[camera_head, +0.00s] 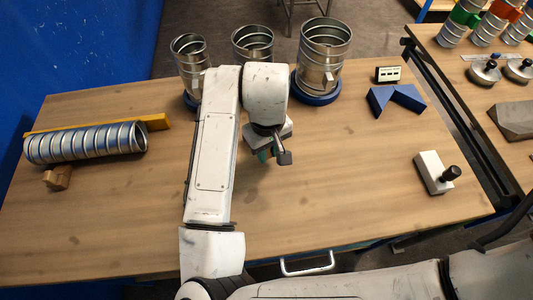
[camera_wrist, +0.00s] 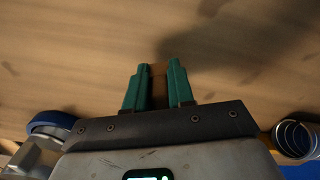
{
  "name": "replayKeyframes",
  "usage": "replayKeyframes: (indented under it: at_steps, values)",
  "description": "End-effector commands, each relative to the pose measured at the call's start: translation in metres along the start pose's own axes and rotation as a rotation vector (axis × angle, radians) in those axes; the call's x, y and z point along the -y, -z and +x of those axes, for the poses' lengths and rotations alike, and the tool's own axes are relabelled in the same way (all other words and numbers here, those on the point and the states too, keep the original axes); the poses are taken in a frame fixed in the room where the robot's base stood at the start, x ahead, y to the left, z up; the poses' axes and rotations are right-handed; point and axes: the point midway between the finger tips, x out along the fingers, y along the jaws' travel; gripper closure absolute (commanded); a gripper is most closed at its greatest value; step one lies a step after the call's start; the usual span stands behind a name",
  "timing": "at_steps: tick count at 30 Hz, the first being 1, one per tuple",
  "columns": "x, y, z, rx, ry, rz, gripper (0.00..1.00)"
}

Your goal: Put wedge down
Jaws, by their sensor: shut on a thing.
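My gripper (camera_head: 268,154) is above the middle of the wooden table, its green fingers pointing down. In the wrist view my gripper (camera_wrist: 159,84) is shut on a small brown wooden piece, the wedge (camera_wrist: 158,90), which sits between the green fingers. The head view does not show the held wedge clearly, as the wrist hides it. Another small wooden wedge-like block (camera_head: 57,178) rests on the table at the left, against the front of a ribbed metal spiral duct (camera_head: 85,143) lying on its side. A yellow bar (camera_head: 152,121) lies behind the duct.
Three upright metal duct pieces stand along the back edge, including a large one (camera_head: 323,55) on a blue ring. A blue angled block (camera_head: 395,98), a small display (camera_head: 387,74) and a white box with a black knob (camera_head: 433,174) are at the right. The table's front middle is clear.

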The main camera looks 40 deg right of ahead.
Motion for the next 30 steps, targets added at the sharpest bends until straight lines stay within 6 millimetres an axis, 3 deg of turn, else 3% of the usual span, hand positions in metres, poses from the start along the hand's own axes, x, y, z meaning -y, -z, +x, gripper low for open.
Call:
replayKeyframes:
  at_steps: [8, 20, 21, 30]
  values:
    - [0.001, 0.003, 0.032, 0.001, 0.002, -0.001, 1.00]
    - [0.000, 0.003, 0.038, 0.000, 0.001, -0.001, 1.00]
    - [0.000, 0.003, 0.038, 0.000, 0.001, -0.001, 0.76]
    - [0.000, 0.003, 0.037, 0.000, 0.001, -0.001, 0.52]
